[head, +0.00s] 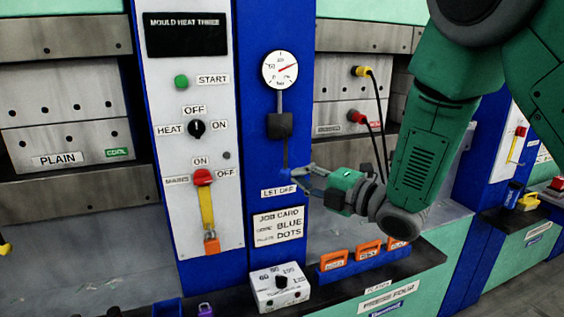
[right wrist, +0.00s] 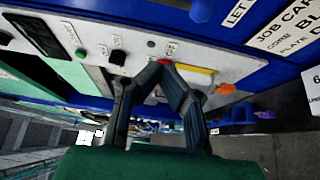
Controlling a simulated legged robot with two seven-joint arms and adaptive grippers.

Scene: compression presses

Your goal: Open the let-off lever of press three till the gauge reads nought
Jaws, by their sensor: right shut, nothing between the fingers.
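The round gauge (head: 280,69) on the blue column has a red needle pointing up and to the right. Below it a pipe runs to a dark block (head: 280,125), and a thin let-off lever (head: 286,156) hangs down from there above the LET OFF label (head: 278,192). My right gripper (head: 296,178) is shut and empty at the lever's lower end; I cannot tell if it touches. In the right wrist view its fingertips (right wrist: 168,64) meet, with a blue rounded knob (right wrist: 201,10) apart from them at the top. My left gripper is not in view.
The MOULD HEAT THREE panel (head: 162,100) has a green start button, a heat knob and a red-yellow mains lever (head: 205,205). A white box with a dial (head: 280,287) and orange tags (head: 368,249) sit on the ledge below. Cables (head: 376,110) hang behind my right arm.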

